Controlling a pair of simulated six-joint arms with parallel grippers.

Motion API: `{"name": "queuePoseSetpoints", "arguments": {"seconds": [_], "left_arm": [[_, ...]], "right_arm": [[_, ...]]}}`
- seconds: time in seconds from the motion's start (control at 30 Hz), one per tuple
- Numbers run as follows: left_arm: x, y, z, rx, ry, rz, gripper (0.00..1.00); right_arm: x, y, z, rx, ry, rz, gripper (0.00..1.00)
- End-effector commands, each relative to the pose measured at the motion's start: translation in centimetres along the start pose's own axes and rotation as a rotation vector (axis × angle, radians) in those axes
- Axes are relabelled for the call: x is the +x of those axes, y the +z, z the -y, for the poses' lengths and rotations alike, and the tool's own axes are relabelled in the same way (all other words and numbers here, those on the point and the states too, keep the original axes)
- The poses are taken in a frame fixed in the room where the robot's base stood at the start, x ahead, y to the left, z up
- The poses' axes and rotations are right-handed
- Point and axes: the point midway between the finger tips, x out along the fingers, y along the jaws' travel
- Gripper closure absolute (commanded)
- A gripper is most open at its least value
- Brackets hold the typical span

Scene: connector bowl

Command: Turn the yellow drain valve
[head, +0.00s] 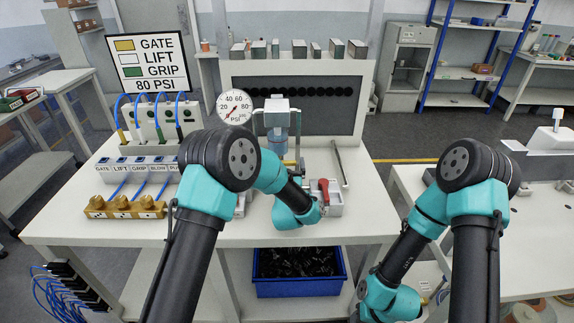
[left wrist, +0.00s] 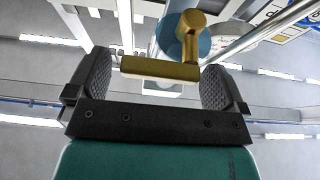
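The yellow drain valve (left wrist: 160,69) shows in the left wrist view as a brass-yellow bar handle with a round stem. It sits under the blue filter bowl (left wrist: 197,40). My left gripper (left wrist: 158,82) is open, with one ridged finger near each end of the handle. I cannot tell whether either finger touches it. In the head view the filter bowl (head: 276,146) hangs beneath its grey regulator head (head: 277,112), and my left arm largely hides the valve area. My right arm is folded at the right, with its gripper out of view.
A pressure gauge (head: 235,107) stands left of the bowl. A small box with a red lever (head: 324,191) and a thin metal rod (head: 340,164) are to the right. Yellow fittings (head: 124,208) line the left front of the bench. A blue bin (head: 298,273) is below.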

Motion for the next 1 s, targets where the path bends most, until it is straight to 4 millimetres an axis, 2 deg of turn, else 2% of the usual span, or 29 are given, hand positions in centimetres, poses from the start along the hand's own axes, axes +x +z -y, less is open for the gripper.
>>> {"name": "queuePoseSetpoints", "arguments": {"seconds": [0.07,0.47,0.7,1.0], "left_arm": [[-0.01,0.00,0.00,0.000,0.000,0.000,0.10],[-0.03,0.00,0.00,0.000,0.000,0.000,0.48],[0.02,-0.12,0.00,-0.040,-0.018,0.001,0.49],[0.27,-0.73,0.14,-0.264,-0.109,0.000,0.49]], "right_arm": [[0.00,0.00,0.00,0.000,0.000,0.000,0.57],[0.00,0.00,0.00,0.000,0.000,0.000,0.57],[0.00,0.00,0.00,0.000,0.000,0.000,0.57],[0.00,0.00,0.00,0.000,0.000,0.000,0.57]]}}
